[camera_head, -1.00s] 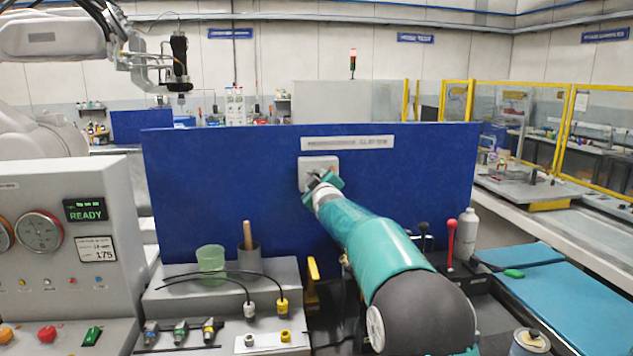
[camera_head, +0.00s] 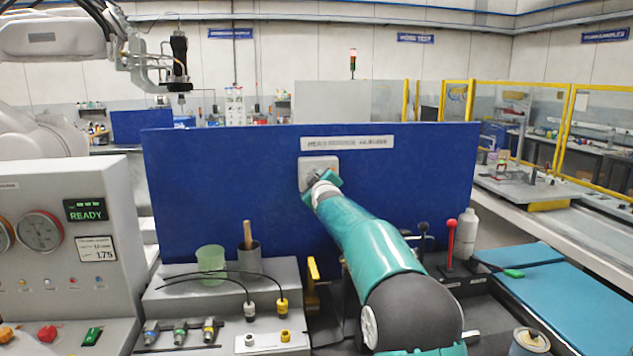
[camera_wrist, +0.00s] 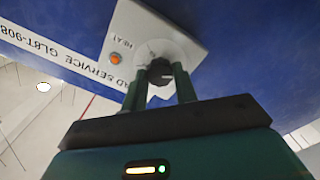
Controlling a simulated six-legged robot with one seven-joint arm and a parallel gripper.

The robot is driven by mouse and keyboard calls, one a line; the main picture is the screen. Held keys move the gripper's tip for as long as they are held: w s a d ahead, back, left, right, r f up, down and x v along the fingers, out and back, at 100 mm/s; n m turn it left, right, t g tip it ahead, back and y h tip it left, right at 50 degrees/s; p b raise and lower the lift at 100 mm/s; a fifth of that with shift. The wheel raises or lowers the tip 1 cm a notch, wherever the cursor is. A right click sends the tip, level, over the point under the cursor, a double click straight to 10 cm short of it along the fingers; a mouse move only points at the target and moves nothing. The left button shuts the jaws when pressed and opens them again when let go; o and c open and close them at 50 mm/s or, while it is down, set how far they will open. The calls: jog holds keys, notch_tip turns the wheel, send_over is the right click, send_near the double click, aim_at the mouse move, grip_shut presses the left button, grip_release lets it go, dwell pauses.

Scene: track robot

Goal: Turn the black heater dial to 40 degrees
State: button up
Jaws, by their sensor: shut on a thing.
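The black heater dial (camera_wrist: 160,72) sits on a pale plate (camera_wrist: 128,38) marked "HEAT" in the wrist view, with an orange light (camera_wrist: 116,58) beside it. A white pointer mark shows on the dial's face, but the degree scale is too small to read. My gripper (camera_wrist: 160,85) has one finger on each side of the dial and is shut on it. In the head view the plate (camera_head: 310,164) is on the blue panel, and my gripper (camera_head: 318,181) reaches it and hides the dial.
The blue panel (camera_head: 220,190) stands upright behind my arm. A red-knobbed lever (camera_head: 451,240) and a white bottle (camera_head: 467,228) stand at right.

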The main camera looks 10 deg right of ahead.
jog(key=shift+m, duration=0.3)
jog(key=shift+d+m, duration=0.1)
jog(key=shift+m, duration=11.4)
jog(key=o, duration=1)
jog(key=shift+s, duration=0.1)
